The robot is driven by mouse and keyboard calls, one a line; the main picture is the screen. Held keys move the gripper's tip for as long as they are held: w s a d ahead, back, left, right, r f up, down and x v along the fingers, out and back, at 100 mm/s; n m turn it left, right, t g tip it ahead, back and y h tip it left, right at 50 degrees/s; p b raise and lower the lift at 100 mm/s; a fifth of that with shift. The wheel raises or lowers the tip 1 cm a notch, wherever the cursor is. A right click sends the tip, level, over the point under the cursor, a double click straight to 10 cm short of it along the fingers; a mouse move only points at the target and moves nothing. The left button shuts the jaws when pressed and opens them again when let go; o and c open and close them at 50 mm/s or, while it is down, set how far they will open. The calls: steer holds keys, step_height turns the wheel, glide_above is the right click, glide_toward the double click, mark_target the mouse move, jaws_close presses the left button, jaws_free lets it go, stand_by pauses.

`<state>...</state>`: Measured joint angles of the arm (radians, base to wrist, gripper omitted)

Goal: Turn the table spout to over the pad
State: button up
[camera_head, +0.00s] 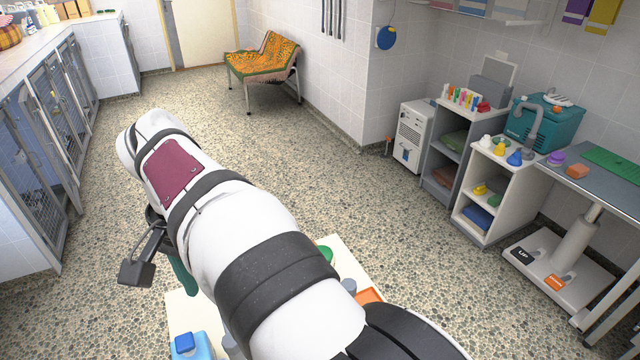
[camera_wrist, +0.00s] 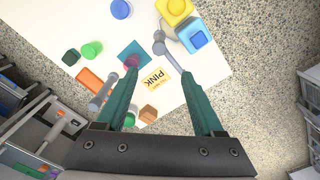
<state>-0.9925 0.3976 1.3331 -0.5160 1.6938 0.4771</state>
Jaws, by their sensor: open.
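The table spout appears to be a slim grey bent arm (camera_wrist: 159,42) on the white table in the wrist view, beside a yellow block. A flat teal square (camera_wrist: 140,49) lies to its left and may be the pad; a pink round thing (camera_wrist: 131,62) is at its lower edge. My gripper (camera_wrist: 159,76) points down over the table, with its two teal fingers apart. The spout's lower end is seen near the right finger; I cannot tell whether they touch. Nothing is seen held. In the head view my arm hides most of the table.
On the white table (camera_wrist: 210,85) are a card marked PINK (camera_wrist: 155,80), an orange block (camera_wrist: 89,80), green (camera_wrist: 92,49) and blue (camera_wrist: 120,9) pieces, and a yellow block (camera_wrist: 173,10). Kennel cages (camera_head: 45,150) line the left wall; shelves (camera_head: 490,190) stand right. Open floor lies beyond.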

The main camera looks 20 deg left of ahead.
step_height(320, 180, down, 15)
steer(key=shift+d+r, duration=0.1)
steer(key=shift+r, duration=0.05)
jaws_close()
steer(key=shift+r, duration=0.1)
stand_by(1.3)
